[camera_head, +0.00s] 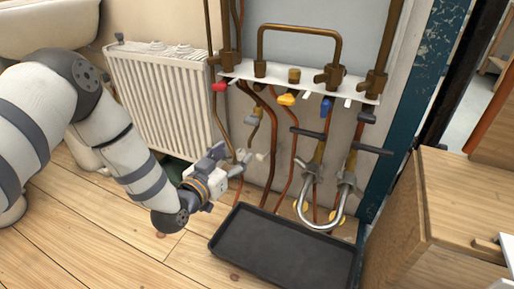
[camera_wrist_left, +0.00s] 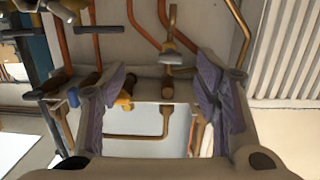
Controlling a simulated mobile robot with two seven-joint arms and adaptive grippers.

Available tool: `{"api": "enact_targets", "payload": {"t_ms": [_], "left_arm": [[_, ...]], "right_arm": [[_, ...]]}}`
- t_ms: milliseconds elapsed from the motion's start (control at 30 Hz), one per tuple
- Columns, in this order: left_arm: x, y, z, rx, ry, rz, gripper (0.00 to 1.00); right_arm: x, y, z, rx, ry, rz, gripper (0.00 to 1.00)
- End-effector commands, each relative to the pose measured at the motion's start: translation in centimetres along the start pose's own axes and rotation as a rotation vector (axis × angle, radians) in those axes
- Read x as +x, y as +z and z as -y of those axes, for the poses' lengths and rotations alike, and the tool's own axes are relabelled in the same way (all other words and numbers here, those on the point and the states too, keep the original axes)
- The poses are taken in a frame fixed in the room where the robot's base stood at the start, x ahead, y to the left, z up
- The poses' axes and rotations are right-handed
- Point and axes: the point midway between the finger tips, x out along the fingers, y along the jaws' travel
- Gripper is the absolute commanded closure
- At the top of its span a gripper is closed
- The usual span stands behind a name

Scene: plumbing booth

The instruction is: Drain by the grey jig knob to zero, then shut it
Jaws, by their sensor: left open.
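My left gripper (camera_head: 232,163) is low in front of the wall pipework, between the radiator and the black tray. In the left wrist view its two fingers (camera_wrist_left: 162,92) stand wide apart with nothing between them touching. A small grey knob (camera_head: 251,120) sits on a copper pipe above and right of the gripper, apart from it. I cannot tell which is the jig knob. No gauge reading is legible.
Red (camera_head: 219,87), yellow (camera_head: 286,99) and blue (camera_head: 326,107) handles line the plate. A looped hose (camera_head: 322,222) hangs above the black tray (camera_head: 285,248). The white radiator (camera_head: 158,95) stands left; a wooden cabinet (camera_head: 425,210) stands right.

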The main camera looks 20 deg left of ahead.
Motion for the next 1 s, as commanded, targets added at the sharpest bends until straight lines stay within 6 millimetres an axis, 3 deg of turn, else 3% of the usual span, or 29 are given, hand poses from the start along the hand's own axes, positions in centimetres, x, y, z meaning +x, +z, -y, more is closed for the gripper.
{"api": "enact_targets", "payload": {"t_ms": [33, 200, 600, 767, 1000], "left_arm": [[1.4, 0.2, 0.9, 0.009, -0.014, -0.056, 0.43], [3.3, -2.4, 1.7, 0.024, -0.025, -0.139, 0.43], [12.4, -3.4, 1.9, 0.022, -0.026, -0.131, 0.43], [13.9, -3.9, 1.8, 0.021, -0.024, -0.130, 0.43], [14.1, -4.2, 1.8, 0.021, -0.025, -0.131, 0.43]], "right_arm": [[1.3, -0.8, 0.0, -0.001, 0.000, 0.023, 0.66], [1.8, -1.0, 0.0, -0.002, 0.001, 0.036, 0.66], [4.8, -1.9, -0.1, -0.011, 0.005, 0.114, 0.66], [5.2, -2.3, 0.0, -0.014, 0.004, 0.117, 0.66], [5.2, -2.3, 0.0, -0.014, 0.004, 0.116, 0.66]]}}
